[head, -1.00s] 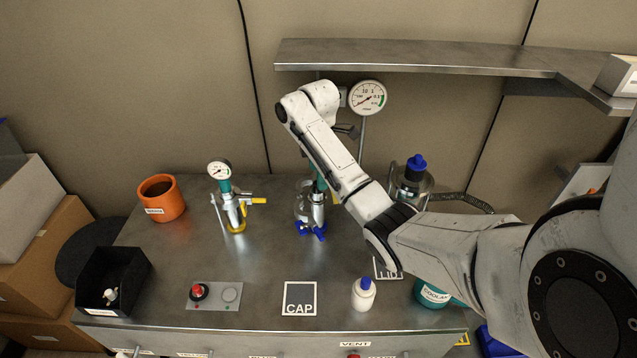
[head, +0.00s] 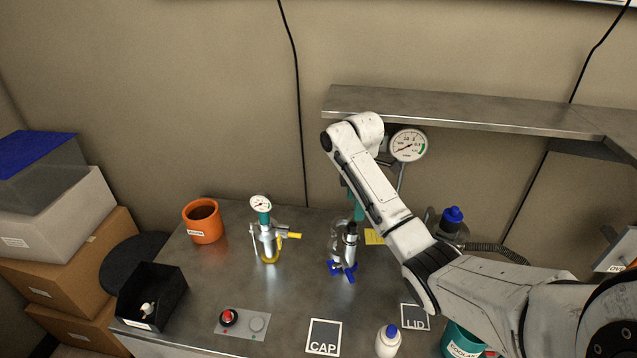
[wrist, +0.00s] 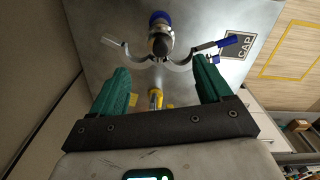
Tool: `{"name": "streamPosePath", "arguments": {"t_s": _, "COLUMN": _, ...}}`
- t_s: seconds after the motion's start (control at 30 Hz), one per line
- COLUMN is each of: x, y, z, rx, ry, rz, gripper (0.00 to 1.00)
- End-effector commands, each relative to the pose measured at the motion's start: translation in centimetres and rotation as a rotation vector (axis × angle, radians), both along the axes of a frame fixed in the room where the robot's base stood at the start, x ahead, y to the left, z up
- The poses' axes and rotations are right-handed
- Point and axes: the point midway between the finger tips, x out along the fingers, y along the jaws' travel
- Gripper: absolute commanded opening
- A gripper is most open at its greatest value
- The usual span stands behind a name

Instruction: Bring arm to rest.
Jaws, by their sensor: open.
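My gripper (wrist: 165,82) shows in the wrist view with its two green fingers spread apart and nothing between them. Below it is a metal fitting with blue handles (wrist: 230,41), seen from above. In the head view my white arm reaches over the right side of the bench. A teal part beside the arm, above the blue-handled fitting (head: 343,268), appears to be my finger, and the rest of my gripper is hidden behind the arm. A second fitting with a yellow handle (head: 268,245) and a small gauge stands to its left.
A steel shelf (head: 470,108) and a round gauge (head: 408,145) are close to my arm. The bench holds an orange pot (head: 203,221), a black bin (head: 165,285), a button panel (head: 242,323), a CAP mat (head: 323,340) and a white bottle (head: 388,345). Boxes are stacked at left.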

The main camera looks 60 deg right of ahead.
Motion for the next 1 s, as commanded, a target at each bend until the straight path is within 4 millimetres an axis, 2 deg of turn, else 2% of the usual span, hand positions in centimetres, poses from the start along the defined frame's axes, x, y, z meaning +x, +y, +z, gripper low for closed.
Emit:
{"name": "streamPosePath", "arguments": {"t_s": 0.3, "x": 0.0, "y": 0.0, "z": 0.0, "rx": 0.000, "ry": 0.000, "rz": 0.000, "gripper": 0.78}}
{"name": "streamPosePath", "arguments": {"t_s": 0.37, "x": 0.7, "y": 1.3, "z": -0.7, "rx": 0.007, "ry": -0.008, "rz": -0.001, "gripper": 0.78}}
{"name": "streamPosePath", "arguments": {"t_s": 0.47, "x": 2.2, "y": 5.0, "z": -2.7, "rx": 0.027, "ry": -0.034, "rz": -0.019, "gripper": 0.78}}
{"name": "streamPosePath", "arguments": {"t_s": 0.57, "x": 3.6, "y": 10.8, "z": -5.5, "rx": 0.059, "ry": -0.067, "rz": -0.064, "gripper": 0.78}}
{"name": "streamPosePath", "arguments": {"t_s": 0.6, "x": 3.9, "y": 13.5, "z": -6.7, "rx": 0.073, "ry": -0.079, "rz": -0.088, "gripper": 0.78}}
{"name": "streamPosePath", "arguments": {"t_s": 0.67, "x": 3.9, "y": 17.2, "z": -8.2, "rx": 0.093, "ry": -0.092, "rz": -0.133, "gripper": 0.78}}
{"name": "streamPosePath", "arguments": {"t_s": 0.7, "x": 3.7, "y": 19.5, "z": -9.2, "rx": 0.106, "ry": -0.099, "rz": -0.163, "gripper": 0.78}}
{"name": "streamPosePath", "arguments": {"t_s": 0.8, "x": 2.2, "y": 24.8, "z": -11.4, "rx": 0.130, "ry": -0.105, "rz": -0.244, "gripper": 0.78}}
{"name": "streamPosePath", "arguments": {"t_s": 0.87, "x": 0.7, "y": 27.6, "z": -12.6, "rx": 0.140, "ry": -0.104, "rz": -0.296, "gripper": 0.78}}
{"name": "streamPosePath", "arguments": {"t_s": 0.9, "x": -0.4, "y": 29.3, "z": -13.3, "rx": 0.143, "ry": -0.101, "rz": -0.331, "gripper": 0.78}}
{"name": "streamPosePath", "arguments": {"t_s": 1.0, "x": -3.8, "y": 32.6, "z": -14.7, "rx": 0.142, "ry": -0.091, "rz": -0.420, "gripper": 0.78}}
